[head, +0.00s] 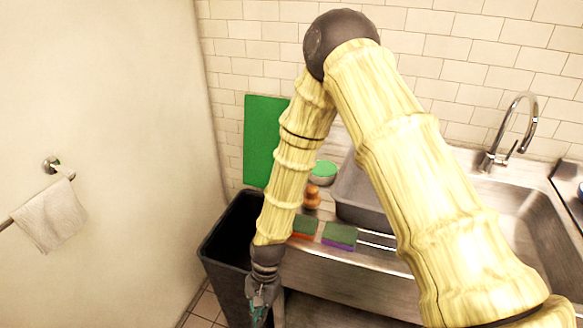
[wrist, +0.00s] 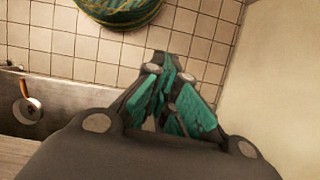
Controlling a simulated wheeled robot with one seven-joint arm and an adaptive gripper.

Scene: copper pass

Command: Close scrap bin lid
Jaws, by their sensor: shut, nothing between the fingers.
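The scrap bin (head: 222,268) is a dark, open-topped container at the left end of the sink counter, and its inside looks dark. A flat green panel (head: 262,140) stands upright at its back edge against the tiled wall. It looks like the raised lid, but my arm hides part of it and I cannot see a hinge. My gripper (head: 258,306) points down at the bin's front right side, apart from the panel. Its teal fingers, also in the wrist view (wrist: 172,95), are shut and empty. I cannot tell whether they touch the bin.
Right of the bin is a steel counter (head: 340,276) with sponges (head: 340,236), a green-topped round item (head: 323,172), a grey tub (head: 358,193) and a sink (head: 530,225). A towel (head: 48,216) hangs on the left wall. A round green striped object (wrist: 120,10) shows in the wrist view.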

